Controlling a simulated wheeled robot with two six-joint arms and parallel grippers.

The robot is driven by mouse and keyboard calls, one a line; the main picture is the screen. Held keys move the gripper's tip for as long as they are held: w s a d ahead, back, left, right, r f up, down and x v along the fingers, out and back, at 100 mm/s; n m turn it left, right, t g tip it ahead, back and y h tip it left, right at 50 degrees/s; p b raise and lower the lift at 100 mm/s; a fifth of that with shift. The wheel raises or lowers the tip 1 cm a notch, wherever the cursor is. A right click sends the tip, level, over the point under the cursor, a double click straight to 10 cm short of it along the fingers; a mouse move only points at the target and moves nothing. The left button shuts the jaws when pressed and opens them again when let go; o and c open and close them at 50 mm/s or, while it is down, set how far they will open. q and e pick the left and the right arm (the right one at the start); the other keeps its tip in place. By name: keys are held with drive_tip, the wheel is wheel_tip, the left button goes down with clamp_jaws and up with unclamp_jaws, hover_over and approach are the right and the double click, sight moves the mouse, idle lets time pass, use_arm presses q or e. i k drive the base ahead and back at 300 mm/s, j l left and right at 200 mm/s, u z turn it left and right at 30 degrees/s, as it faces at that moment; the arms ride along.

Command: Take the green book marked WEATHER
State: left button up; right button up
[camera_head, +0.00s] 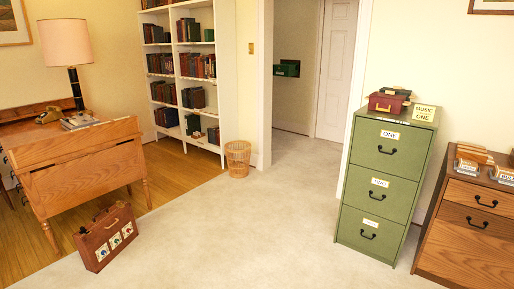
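I cannot make out a green book marked WEATHER; lettering on the books is too small to read. A tall white bookcase (226,100) at the back left holds rows of dark red, brown and green books on several shelves. Small green items (209,35) stand on an upper right shelf, too small to identify. More books or boxes (474,153) lie on the wooden cabinet at the right edge, their titles unclear. Neither of my grippers is in view.
A green filing cabinet (379,185) stands right of the doorway, with a red case (386,103) on top. A wooden desk (88,165) and a brown briefcase (107,238) are at left. A wicker basket (238,160) stands near the bookcase. The pale carpet (240,235) between is clear.

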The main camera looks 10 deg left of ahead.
sight(194, 30)
drive_tip(key=i+j+u, duration=0.3)
drive_tip(key=i, duration=0.35)
drive_tip(key=i+j+u, duration=0.25)
drive_tip(key=i, duration=0.4)
drive_tip(key=i+u, duration=0.3)
drive_tip(key=i, duration=2.4)
drive_tip(key=i+z, duration=0.1)
drive_tip(key=i, duration=0.5)
drive_tip(key=i+j+z, duration=0.1)
drive_tip(key=i, duration=0.5)
drive_tip(key=i+j, duration=0.15)
drive_tip(key=i, duration=0.45)
drive_tip(key=i+j+z, duration=0.15)
drive_tip(key=i, duration=0.45)
drive_tip(key=i+l, duration=0.1)
drive_tip(key=i, duration=1.15)
drive_tip(key=i+j, duration=1.3)
drive_tip(key=i, duration=0.2)
drive_tip(key=i+j, duration=0.15)
drive_tip(key=j, duration=0.15)
drive_tip(key=i+j, duration=0.1)
drive_tip(key=j, duration=0.25)
drive_tip(key=i+j, duration=0.15)
drive_tip(key=j, duration=0.15)
drive_tip(key=i+j, duration=0.15)
drive_tip(key=j, duration=0.15)
